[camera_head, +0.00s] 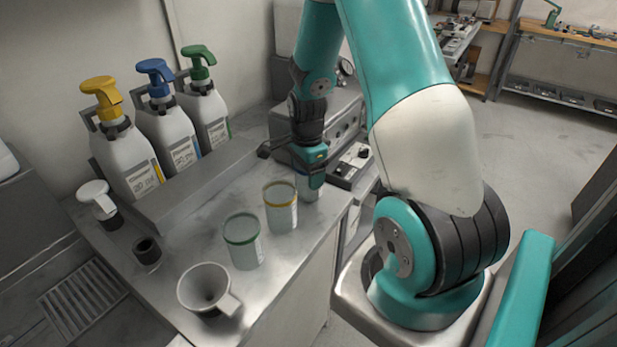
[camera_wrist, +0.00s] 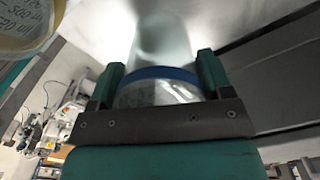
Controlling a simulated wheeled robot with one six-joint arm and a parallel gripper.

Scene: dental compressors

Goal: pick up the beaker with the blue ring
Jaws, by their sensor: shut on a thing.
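The beaker with the blue ring (camera_wrist: 165,74) is clear and shows between the fingers of my gripper (camera_wrist: 160,78) in the wrist view. The fingers press on both its sides at the height of the blue ring. In the head view my gripper (camera_head: 311,180) is at the right end of the steel counter, and it hides most of the beaker (camera_head: 309,194). From these views I cannot tell whether the beaker touches the counter.
A beaker with a yellow ring (camera_head: 280,208) stands just left of my gripper, and one with a green ring (camera_head: 243,241) stands nearer. A grey funnel (camera_head: 206,289) is at the front. Pump bottles (camera_head: 183,128) stand in a rack behind. A compressor unit (camera_head: 345,118) is at the back.

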